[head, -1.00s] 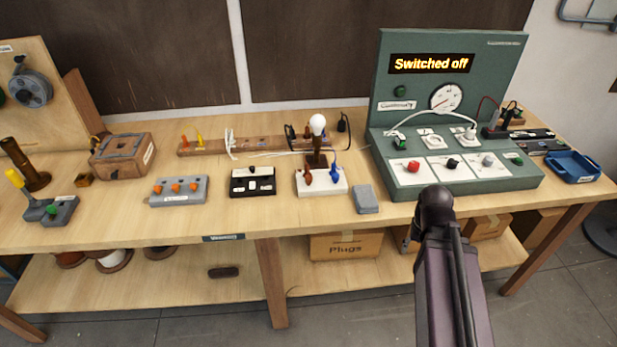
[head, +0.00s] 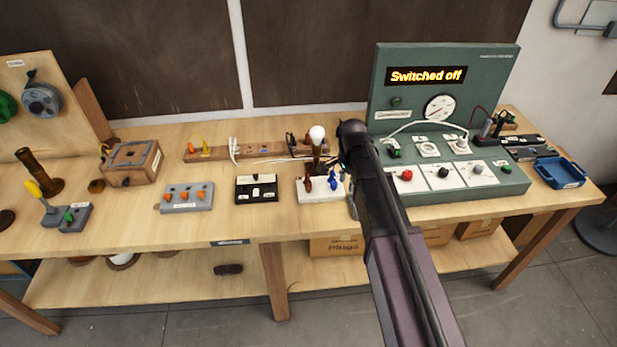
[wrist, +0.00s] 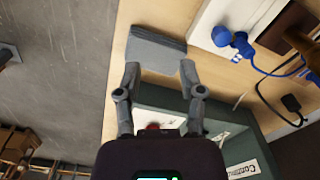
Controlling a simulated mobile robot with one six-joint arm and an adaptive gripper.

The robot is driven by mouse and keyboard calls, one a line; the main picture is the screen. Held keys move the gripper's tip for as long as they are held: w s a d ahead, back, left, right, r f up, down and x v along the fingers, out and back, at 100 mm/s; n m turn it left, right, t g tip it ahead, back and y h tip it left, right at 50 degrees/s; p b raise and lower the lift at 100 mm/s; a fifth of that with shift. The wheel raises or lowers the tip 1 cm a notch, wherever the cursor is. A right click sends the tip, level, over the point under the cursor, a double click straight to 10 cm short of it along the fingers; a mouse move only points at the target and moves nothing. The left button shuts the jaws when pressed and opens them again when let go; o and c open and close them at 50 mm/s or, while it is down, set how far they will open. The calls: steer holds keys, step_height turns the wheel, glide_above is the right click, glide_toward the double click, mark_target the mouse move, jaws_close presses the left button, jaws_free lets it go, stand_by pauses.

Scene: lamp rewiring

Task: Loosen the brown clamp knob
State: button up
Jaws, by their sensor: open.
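The brown clamp knob (head: 307,184) stands on the front left of a white block (head: 319,197) in the head view. A blue knob (head: 332,182) is to its right, and a lamp post with a white bulb (head: 317,134) rises behind. In the wrist view my gripper (wrist: 159,70) is open and empty, its fingers pointing at a grey block (wrist: 156,50) on the bench. The blue knob (wrist: 222,37) and white block (wrist: 207,27) are to the right there. I cannot make out the brown clamp knob in the wrist view. In the head view my arm hides the gripper fingers.
The green test panel (head: 440,70) reads "Switched off" and stands to the right of the white block. A black switch box (head: 257,188) is to the left, with an orange-knobbed grey box (head: 186,197) further left. Cables (wrist: 284,73) lie behind the white block.

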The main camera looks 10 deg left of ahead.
mark_target(309, 185)
steer(key=w+a+r+m+p, duration=0.2)
steer(key=a, duration=0.4)
steer(key=w+a+r+m+p, duration=0.1)
steer(key=w+a+r+m, duration=0.1)
steer(key=a, duration=0.5)
steer(key=shift+w+r+m+p, duration=0.4)
steer(key=shift+w, duration=0.1)
steer(key=shift+a+f, duration=0.1)
steer(key=shift+f, duration=0.05)
step_height(309, 185, down, 14)
steer(key=b, duration=1.3)
steer(key=shift+r+b, duration=0.25)
steer(key=shift+b, duration=0.15)
jaws_close()
